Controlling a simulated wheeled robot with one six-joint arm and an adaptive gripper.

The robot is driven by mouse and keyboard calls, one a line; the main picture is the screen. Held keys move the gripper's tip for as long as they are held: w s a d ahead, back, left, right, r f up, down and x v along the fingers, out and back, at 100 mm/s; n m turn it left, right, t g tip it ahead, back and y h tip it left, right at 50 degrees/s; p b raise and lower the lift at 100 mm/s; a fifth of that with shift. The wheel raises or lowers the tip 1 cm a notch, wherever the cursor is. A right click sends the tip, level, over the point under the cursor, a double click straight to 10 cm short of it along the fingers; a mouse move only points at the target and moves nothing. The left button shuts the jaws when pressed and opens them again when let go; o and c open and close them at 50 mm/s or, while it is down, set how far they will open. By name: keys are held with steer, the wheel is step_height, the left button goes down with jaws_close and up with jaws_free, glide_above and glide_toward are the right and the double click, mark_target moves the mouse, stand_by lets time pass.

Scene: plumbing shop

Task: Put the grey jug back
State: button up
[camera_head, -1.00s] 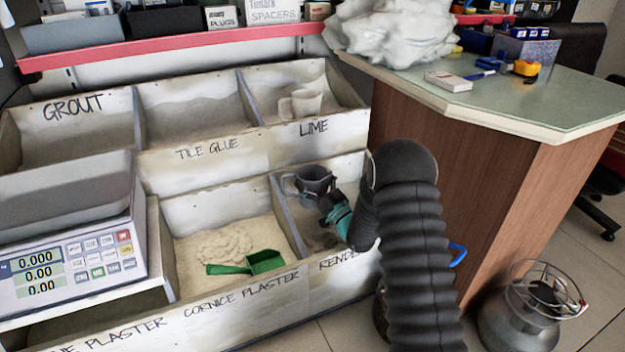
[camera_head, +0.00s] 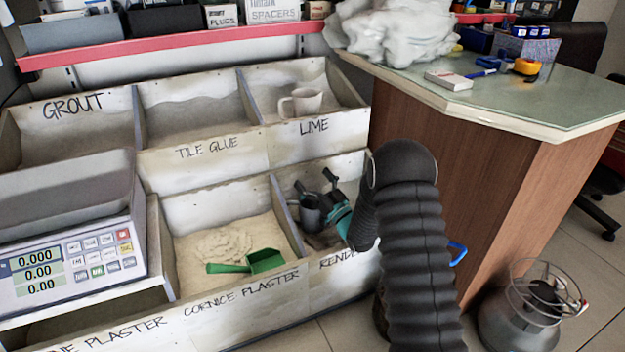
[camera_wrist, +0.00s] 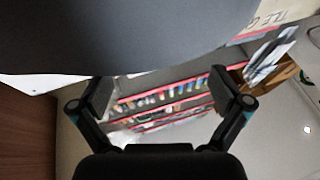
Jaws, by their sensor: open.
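The grey jug (camera_head: 310,216) sits in the render bin (camera_head: 345,245), low against the bin's left side. My gripper (camera_head: 323,188) is right at the jug, its fingers spread, with one finger showing above the jug's rim. In the wrist view my gripper (camera_wrist: 162,92) shows both fingers wide apart with nothing between them. A large dark grey surface (camera_wrist: 120,35), apparently the jug, fills the top of that view close to the fingers. Whether a finger still touches the jug cannot be told.
A pale jug (camera_head: 301,102) stands in the lime bin behind. A green scoop (camera_head: 250,263) lies in the cornice plaster bin to the left. The bin divider (camera_head: 284,215) is close beside the jug. A wooden counter (camera_head: 480,190) stands to the right, a scale (camera_head: 75,250) at far left.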

steer(key=v, duration=0.7)
steer(key=w+d+r+m+g+h, duration=0.1)
steer(key=d+r+h, duration=0.3)
steer(key=r+h, duration=0.5)
steer(key=s+d+r+m+g+h, duration=0.3)
steer(key=s+d+r, duration=0.2)
steer(key=s+r, duration=0.3)
steer(key=s+m+g+h, duration=0.1)
steer(key=s+g, duration=0.7)
steer(key=s, duration=2.5)
steer(key=shift+s+d+m, duration=0.3)
steer(key=shift+d+m, duration=0.1)
steer(key=shift+m, duration=0.5)
steer(key=shift+r, duration=0.15)
step_height(320, 180, up, 10)
steer(key=p, duration=0.9)
steer(key=shift+f, duration=0.2)
